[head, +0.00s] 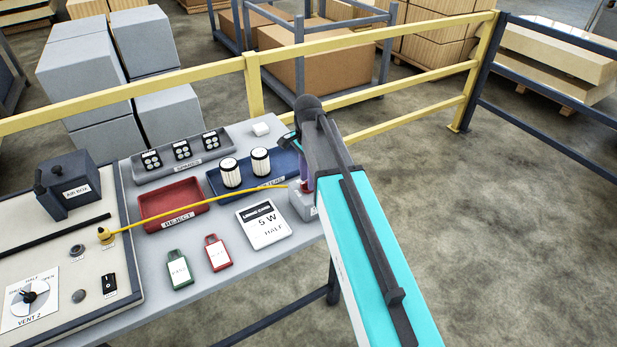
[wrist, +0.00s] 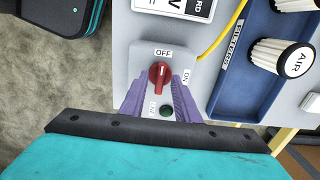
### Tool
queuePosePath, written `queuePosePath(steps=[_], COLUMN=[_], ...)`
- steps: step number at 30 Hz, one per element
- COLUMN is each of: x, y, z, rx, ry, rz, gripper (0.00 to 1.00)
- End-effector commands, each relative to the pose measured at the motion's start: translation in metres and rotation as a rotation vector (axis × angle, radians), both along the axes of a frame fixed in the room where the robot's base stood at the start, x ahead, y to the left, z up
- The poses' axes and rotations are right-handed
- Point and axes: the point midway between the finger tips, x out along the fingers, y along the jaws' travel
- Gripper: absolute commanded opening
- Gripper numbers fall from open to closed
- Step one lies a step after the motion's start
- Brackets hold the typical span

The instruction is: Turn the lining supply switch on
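The supply switch (wrist: 160,75) is a red rotary knob on a grey box. In the wrist view it stands about upright, its upper end toward the OFF label; the ON label is to its right. A dark green lamp (wrist: 166,111) sits below it beside a small label. My gripper (wrist: 158,90) is open, its two purple fingers apart on either side of the knob's lower part and the lamp. I cannot tell whether they touch the knob. In the head view the grey switch box (head: 302,206) is at the table's right end, with my arm hiding the knob.
A yellow cable (head: 200,208) runs from the panel to the switch box. A white lining card (head: 263,226), a blue filter tray (head: 215,180) and a red reject tray (head: 150,208) lie left of the box. A yellow rail (head: 350,36) stands behind.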

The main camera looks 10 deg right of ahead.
Motion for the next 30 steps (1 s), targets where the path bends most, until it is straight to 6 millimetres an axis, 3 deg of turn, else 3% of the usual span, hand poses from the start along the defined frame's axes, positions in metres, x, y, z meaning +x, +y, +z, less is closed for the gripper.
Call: queuePosePath(steps=[13, 14, 19, 30], x=[0.0, 0.0, 0.0, -0.0002], y=[-0.0007, -0.0007, -0.0009, -0.0014], z=[-0.0062, -0.0062, -0.0061, -0.0059], rx=[0.0, 0.0, 0.0, 0.0], ry=[-0.001, -0.001, -0.001, 0.0], rz=[-0.001, -0.001, -0.001, -0.022], gripper=[0.29, 0.27, 0.0, 0.0])
